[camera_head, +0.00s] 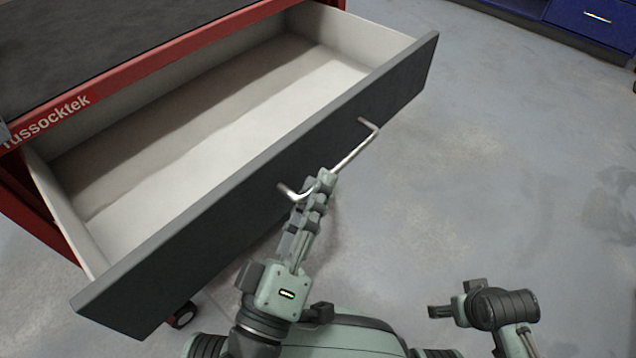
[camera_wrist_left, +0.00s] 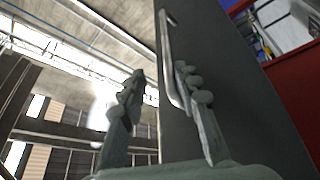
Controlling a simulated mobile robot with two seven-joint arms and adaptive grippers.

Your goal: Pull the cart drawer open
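The cart drawer (camera_head: 190,225) has a dark grey front and a pale, empty inside, and stands well out of the red cart. Its silver bar handle (camera_head: 355,152) runs along the front; the handle (camera_wrist_left: 165,60) also shows in the left wrist view. My left gripper (camera_head: 316,186) is at the handle's near-left part. In the left wrist view, its fingers (camera_wrist_left: 160,85) are apart, with the bar between them, nearer the right finger. Contact cannot be made out. My right gripper (camera_head: 452,299) is low at the right, fingers apart and empty, away from the drawer.
The red cart (camera_head: 140,70) has a dark top and lettering on its edge. A caster (camera_head: 183,315) shows under the drawer. A blue cabinet (camera_head: 590,22) stands at the far top right. The grey floor (camera_head: 500,150) right of the drawer is clear.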

